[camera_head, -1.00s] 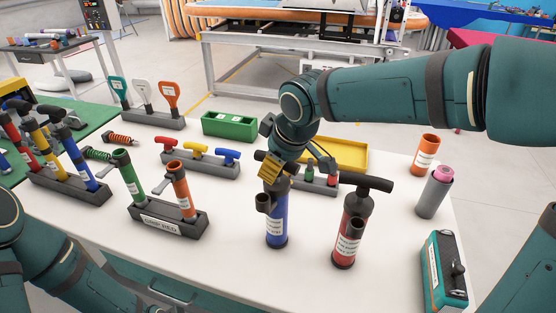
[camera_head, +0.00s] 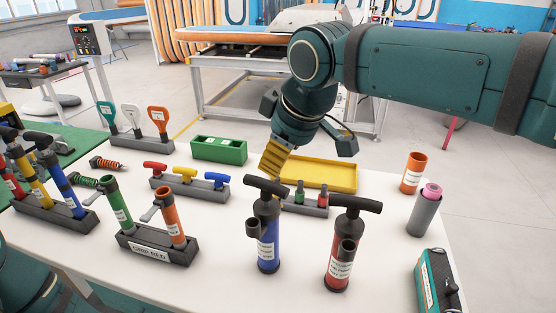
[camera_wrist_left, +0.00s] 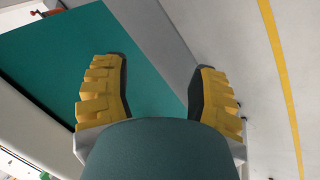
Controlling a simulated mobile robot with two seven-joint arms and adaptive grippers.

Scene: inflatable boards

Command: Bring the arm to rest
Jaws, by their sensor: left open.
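My right gripper (camera_head: 277,163) is above and just behind the handle of the blue pump (camera_head: 267,228) in the head view. Its yellow finger pads point down and overlap in the picture, so I cannot tell its opening. The blue pump stands upright on the white table (camera_head: 225,285). The red pump (camera_head: 341,250) stands upright to its right. My left gripper (camera_wrist_left: 160,64) shows in the left wrist view with its yellow pads wide apart and nothing between them. It is over a teal surface (camera_wrist_left: 60,60) and grey floor.
A grip rack (camera_head: 158,246) holds a green and an orange handle. A yellow tray (camera_head: 318,176), green box (camera_head: 219,150), orange cup (camera_head: 413,172), grey cylinder (camera_head: 424,214) and teal case (camera_head: 437,285) are around. The table front middle is clear.

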